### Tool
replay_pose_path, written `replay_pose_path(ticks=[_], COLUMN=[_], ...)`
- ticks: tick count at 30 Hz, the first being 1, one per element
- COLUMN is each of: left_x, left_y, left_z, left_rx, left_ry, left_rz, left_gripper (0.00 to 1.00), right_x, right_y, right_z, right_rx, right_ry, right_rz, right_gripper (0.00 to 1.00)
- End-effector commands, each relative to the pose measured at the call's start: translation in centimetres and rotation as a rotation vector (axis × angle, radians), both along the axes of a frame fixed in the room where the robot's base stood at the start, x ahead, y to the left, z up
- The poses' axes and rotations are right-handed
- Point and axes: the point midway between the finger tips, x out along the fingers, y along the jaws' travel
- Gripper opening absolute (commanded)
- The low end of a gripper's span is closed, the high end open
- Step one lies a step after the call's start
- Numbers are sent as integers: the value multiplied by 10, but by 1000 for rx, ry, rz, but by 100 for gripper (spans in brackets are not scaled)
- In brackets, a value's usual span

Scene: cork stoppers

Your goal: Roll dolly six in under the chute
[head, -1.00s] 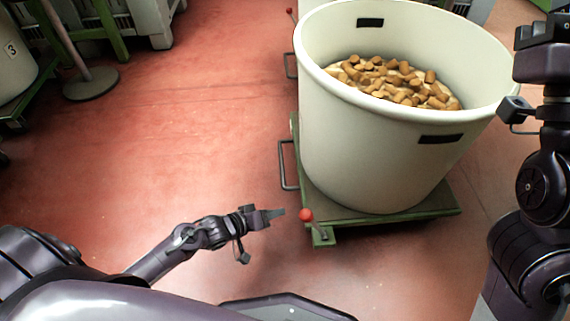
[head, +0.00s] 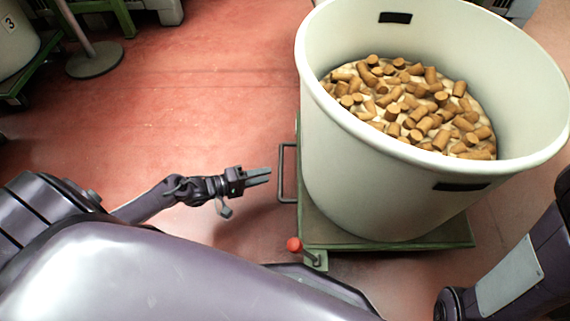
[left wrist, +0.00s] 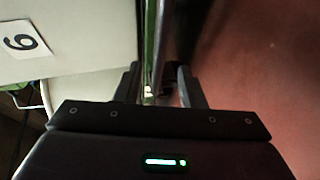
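A large cream tub (head: 380,190) stands on a green dolly (head: 440,238) at the right of the head view. The dolly has a dark loop handle (head: 281,172) on its left side and a red-knobbed lever (head: 294,245) at its near corner. In the left wrist view the tub wall (left wrist: 75,62) carries a white number card (left wrist: 24,40), tilted, reading 6 or 9. My left gripper (head: 268,175) is open, its fingertips just left of the handle. In the left wrist view a bar (left wrist: 158,45) lies ahead, between the open fingers (left wrist: 160,88). No chute is visible. My right gripper is out of view.
At the far left, a tub marked 3 (head: 14,45) stands on a green dolly, near a post with a round grey base (head: 95,60). Red floor (head: 190,110) between is clear.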

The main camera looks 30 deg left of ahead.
Motion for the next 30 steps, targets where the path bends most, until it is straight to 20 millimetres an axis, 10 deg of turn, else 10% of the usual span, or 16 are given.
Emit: replay_pose_path(ticks=[23,30], left_x=[49,49], left_y=[-43,-43], left_z=[-12,-12], left_rx=[1,1], left_ry=[-2,-2], left_rz=[1,1], left_gripper=[36,5], right_x=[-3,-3], right_y=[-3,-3], right_z=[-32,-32], right_rx=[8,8], right_ry=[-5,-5], right_rz=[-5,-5], right_gripper=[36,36])
